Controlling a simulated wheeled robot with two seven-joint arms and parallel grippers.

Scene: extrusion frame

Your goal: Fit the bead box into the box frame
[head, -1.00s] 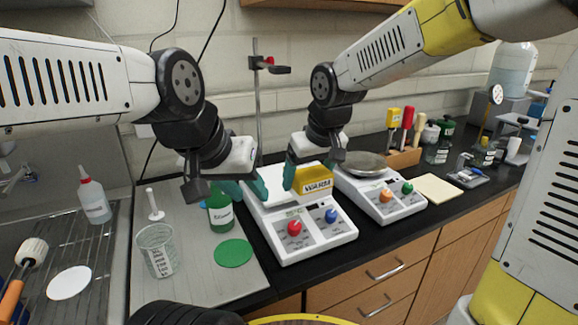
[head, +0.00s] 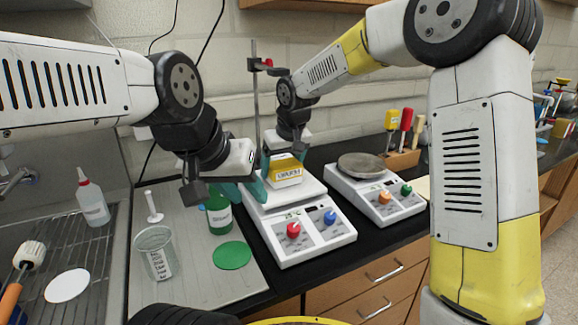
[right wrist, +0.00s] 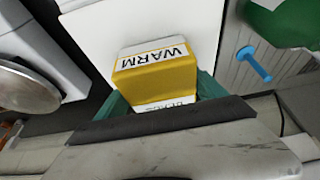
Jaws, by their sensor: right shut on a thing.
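My left gripper (head: 240,190) is open and empty beside the pan's left edge, behind the green bottle. I see nothing that is clearly a box frame.
The green bottle (head: 218,214) and a beaker (head: 157,252) stand on a grey mat at left, near a green disc (head: 232,255).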

